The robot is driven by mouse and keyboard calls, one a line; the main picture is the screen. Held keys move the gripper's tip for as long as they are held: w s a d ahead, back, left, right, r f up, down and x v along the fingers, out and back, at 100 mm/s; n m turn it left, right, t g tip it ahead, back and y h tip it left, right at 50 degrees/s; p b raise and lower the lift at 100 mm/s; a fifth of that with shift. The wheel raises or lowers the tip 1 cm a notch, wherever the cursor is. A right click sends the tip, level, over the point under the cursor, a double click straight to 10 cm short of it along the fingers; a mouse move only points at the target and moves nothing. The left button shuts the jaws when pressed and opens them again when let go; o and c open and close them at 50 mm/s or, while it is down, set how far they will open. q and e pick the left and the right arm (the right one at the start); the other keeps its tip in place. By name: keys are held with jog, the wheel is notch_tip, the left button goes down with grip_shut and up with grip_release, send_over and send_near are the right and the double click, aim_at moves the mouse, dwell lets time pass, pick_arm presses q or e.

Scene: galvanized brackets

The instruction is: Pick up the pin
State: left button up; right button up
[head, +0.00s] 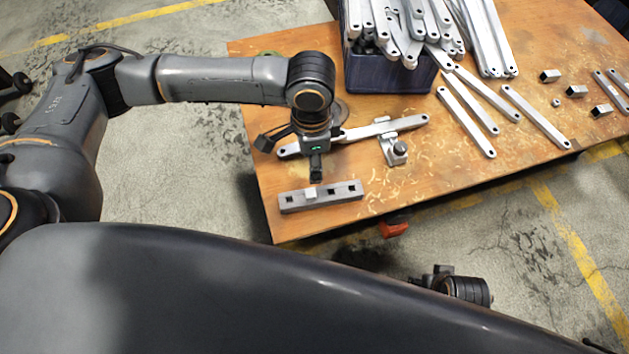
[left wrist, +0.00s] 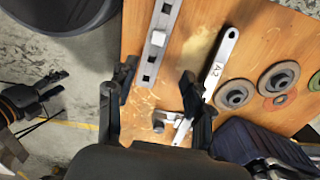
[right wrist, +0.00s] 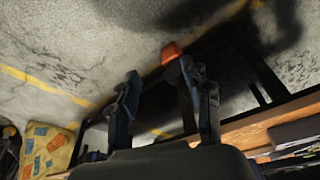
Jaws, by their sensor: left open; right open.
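The pin (head: 309,192) is a small pale square peg in a grey bar with square holes (head: 347,191), near the table's front left edge. It also shows in the left wrist view (left wrist: 158,38), seen from above. My left gripper (head: 291,160) points down behind the bar, apart from the pin. Its fingers are open and empty in the left wrist view (left wrist: 156,82). My right gripper (head: 436,273) is low in front of the table, partly hidden by my body. Its fingers are open and empty in the right wrist view (right wrist: 158,72).
A flat bracket (head: 411,123) marked A2 lies behind the bar, at a small clamp (head: 391,151). A dark blue bin (head: 388,76) full of brackets stands behind. Loose brackets (head: 536,117) and small square tubes (head: 577,91) lie right. A red part (head: 394,229) juts below the front edge.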

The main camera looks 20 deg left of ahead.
pick_arm(q)
jog(key=b, duration=0.2)
send_over(310, 193)
jog(key=f, duration=0.6)
jog(key=shift+w+d+f, duration=0.2)
jog(key=shift+f, duration=0.75)
notch_tip(310, 193, down, 2)
jog(key=shift+s+a+b, duration=0.1)
jog(key=shift+a+b, duration=0.05)
jog(key=shift+b, duration=0.45)
jog(key=shift+f+b, duration=0.5)
jog(key=shift+f, duration=0.95)
pick_arm(e)
jog(key=v, duration=0.9)
jog(key=shift+w+t, duration=0.2)
jog(key=shift+t, duration=0.1)
jog(key=shift+d, duration=0.1)
pick_arm(q)
jog(key=shift+r, duration=0.1)
grip_shut()
